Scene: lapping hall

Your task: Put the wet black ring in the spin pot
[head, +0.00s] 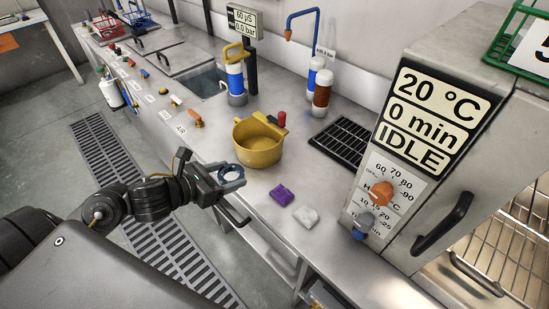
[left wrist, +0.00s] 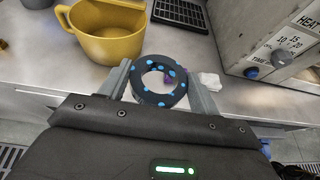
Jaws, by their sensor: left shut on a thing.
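A black ring dotted with bright blue wet spots (left wrist: 142,92) is held between the fingers of my left gripper (head: 232,178). My left gripper is shut on the ring, which also shows in the head view (head: 231,170). A yellow pot (head: 258,143), taken to be the spin pot, stands on the steel counter just beyond the gripper. It also shows in the left wrist view (left wrist: 105,30), at the upper left beyond the ring. The pot looks open at the top and empty where I can see in. The ring is outside it. My right gripper is not in view.
A purple block (head: 281,195) and a white crumpled piece (head: 306,215) lie on the counter in front of the pot. A black grate (head: 342,141) is set behind them. An oven (head: 436,150) reading IDLE stands at the right. Filter bottles (head: 235,78) stand behind the pot.

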